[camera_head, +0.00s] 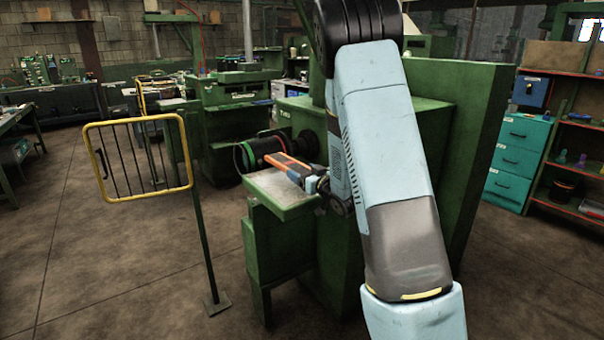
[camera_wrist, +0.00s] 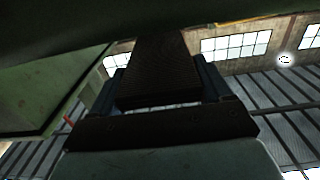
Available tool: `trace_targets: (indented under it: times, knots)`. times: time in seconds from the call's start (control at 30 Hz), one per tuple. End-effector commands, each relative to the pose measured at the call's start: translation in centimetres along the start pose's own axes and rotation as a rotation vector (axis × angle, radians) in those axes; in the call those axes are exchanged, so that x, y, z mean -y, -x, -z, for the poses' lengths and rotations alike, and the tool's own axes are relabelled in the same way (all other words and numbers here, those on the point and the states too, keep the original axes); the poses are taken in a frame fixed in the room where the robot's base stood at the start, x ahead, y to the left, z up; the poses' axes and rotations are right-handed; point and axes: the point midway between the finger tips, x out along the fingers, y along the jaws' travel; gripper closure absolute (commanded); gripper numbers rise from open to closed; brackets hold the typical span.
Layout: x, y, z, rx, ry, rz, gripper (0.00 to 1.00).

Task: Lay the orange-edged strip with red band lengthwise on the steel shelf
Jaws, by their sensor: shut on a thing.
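The orange-edged strip (camera_head: 284,163) has a dark middle and extends left from my gripper (camera_head: 316,183) over the steel shelf (camera_head: 280,190). The shelf has a pale top on the front of a green machine. The strip's far end is close to a dark roller. I cannot tell whether the strip touches the shelf. In the wrist view, the strip (camera_wrist: 158,68) is a dark, ribbed slab between the two fingers of my gripper (camera_wrist: 162,85), which is shut on it. I cannot make out the red band clearly. My arm hides part of the gripper and machine.
A dark roller (camera_head: 262,152) with a green ring sits just behind the shelf. A yellow-framed barred gate (camera_head: 139,160) on a green post stands left of the machine. Teal drawers (camera_head: 518,160) and a red-edged rack stand at the right. Floor at the left front is clear.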

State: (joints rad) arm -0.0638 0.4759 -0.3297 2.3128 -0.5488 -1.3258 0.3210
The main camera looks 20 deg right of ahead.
Motion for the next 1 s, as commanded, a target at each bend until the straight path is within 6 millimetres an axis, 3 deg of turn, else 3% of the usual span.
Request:
trace_targets:
  times: [0.37, 1.0]
  knots:
    - [0.0, 0.0, -0.5, -0.001, 0.000, 0.001, 0.53]
    - [0.0, 0.3, -3.1, -0.011, 0.001, 0.006, 0.53]
